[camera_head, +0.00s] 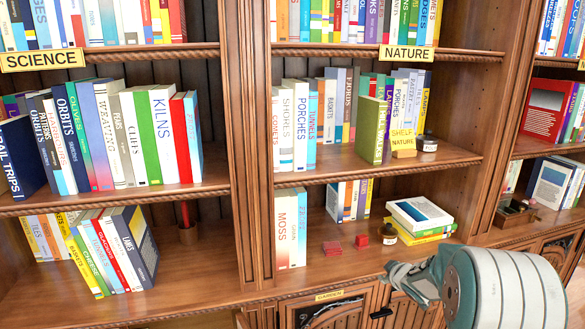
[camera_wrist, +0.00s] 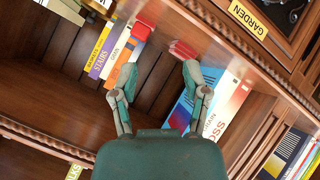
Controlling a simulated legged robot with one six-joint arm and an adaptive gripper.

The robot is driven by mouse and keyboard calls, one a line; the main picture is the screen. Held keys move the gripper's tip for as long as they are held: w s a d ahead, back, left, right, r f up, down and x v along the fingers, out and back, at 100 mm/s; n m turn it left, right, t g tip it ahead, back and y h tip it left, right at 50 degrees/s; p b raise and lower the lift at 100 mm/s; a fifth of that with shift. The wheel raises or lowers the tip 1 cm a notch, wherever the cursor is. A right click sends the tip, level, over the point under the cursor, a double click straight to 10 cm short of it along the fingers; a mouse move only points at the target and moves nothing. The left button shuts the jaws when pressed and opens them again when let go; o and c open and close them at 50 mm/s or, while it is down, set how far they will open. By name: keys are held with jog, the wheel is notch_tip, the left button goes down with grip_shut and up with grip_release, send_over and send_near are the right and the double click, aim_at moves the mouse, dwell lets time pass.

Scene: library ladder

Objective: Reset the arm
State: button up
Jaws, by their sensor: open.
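My gripper (camera_head: 400,277) is at the lower right of the head view, in front of the lower shelf of the middle bookcase bay, with my arm behind it. In the wrist view my gripper (camera_wrist: 158,74) has its two fingers spread well apart. Nothing is between the fingers. Beyond the fingertips lie red blocks (camera_wrist: 183,50) on the shelf, apart from the gripper as far as I can tell.
The lower shelf holds red blocks (camera_head: 333,248), a small jar (camera_head: 389,234), stacked books (camera_head: 420,214) and upright books (camera_head: 282,225). Wooden uprights (camera_head: 252,140) divide the bays.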

jog(key=s+a+r+m+g+h, duration=0.25)
jog(key=s+r+m, duration=0.35)
jog(key=s+r, duration=1)
jog(key=s+a+m+g+y, duration=0.1)
jog(key=s+a, duration=0.3)
jog(key=s, duration=0.8)
jog(key=s+a+f+m+g+y, duration=0.1)
jog(key=s+a, duration=0.4)
jog(key=s, duration=0.8)
jog(key=shift+a+f+m+g, duration=0.15)
jog(key=shift+m+g, duration=0.15)
jog(key=shift+g, duration=0.25)
jog(key=shift+a, duration=0.1)
